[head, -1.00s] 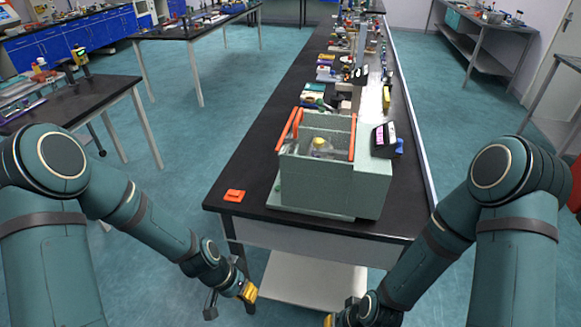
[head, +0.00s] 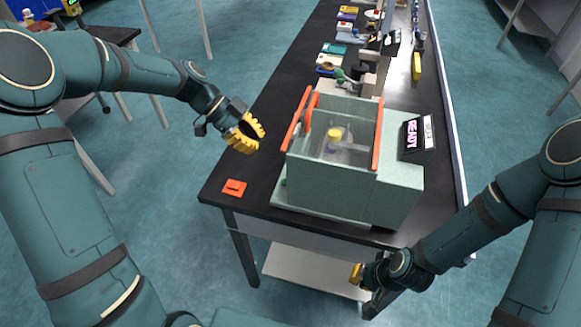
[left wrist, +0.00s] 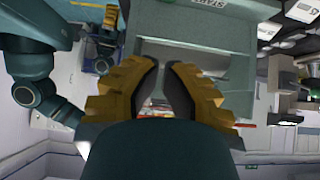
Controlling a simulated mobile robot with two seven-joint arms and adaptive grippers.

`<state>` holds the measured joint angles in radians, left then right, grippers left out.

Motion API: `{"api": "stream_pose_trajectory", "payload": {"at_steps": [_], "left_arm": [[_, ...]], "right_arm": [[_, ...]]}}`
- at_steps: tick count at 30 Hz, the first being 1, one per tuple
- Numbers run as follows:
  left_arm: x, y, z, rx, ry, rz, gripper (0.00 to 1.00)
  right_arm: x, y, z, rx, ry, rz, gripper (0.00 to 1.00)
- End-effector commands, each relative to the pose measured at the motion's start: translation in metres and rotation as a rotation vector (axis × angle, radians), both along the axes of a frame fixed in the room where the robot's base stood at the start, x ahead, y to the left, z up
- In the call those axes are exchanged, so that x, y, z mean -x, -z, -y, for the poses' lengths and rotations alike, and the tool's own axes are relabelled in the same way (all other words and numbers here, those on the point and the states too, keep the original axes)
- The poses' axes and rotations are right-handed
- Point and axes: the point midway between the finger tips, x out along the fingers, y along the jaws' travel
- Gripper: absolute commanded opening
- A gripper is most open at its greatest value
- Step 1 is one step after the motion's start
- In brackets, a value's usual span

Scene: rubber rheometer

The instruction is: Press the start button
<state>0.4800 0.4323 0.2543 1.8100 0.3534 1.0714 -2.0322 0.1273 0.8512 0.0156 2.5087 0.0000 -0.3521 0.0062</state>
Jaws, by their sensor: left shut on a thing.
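The rheometer (head: 330,185) is a pale green box with a clear-sided chamber and orange-red edge bars. Its tilted black panel (head: 416,155) on the right shows a pink READY display and a white label. In the left wrist view, the machine (left wrist: 190,48) fills the top middle, with a partly cut-off white label reading like START. I cannot make out the button itself. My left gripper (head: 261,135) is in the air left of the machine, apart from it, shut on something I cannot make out. My right gripper (head: 355,273) is low, before the bench; its fingers are unclear.
The black bench (head: 245,150) runs away from me. A flat orange-red block (head: 234,187) lies near its front left corner. Several tools and small items crowd the bench behind the machine. The bench top between the block and the machine is clear.

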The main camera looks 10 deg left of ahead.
Motion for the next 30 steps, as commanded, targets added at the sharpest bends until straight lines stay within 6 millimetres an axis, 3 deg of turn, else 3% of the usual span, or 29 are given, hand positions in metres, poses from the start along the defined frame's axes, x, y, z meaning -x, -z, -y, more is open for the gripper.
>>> {"api": "stream_pose_trajectory", "payload": {"at_steps": [14,30], "left_arm": [[0.000,0.005,0.006,0.003,0.006,0.002,0.00],[0.003,0.074,0.074,0.002,0.007,0.000,0.00]], "right_arm": [[0.000,0.001,0.000,0.000,0.000,-0.001,0.00],[0.003,0.012,-0.001,-0.002,-0.006,-0.007,0.00]]}}
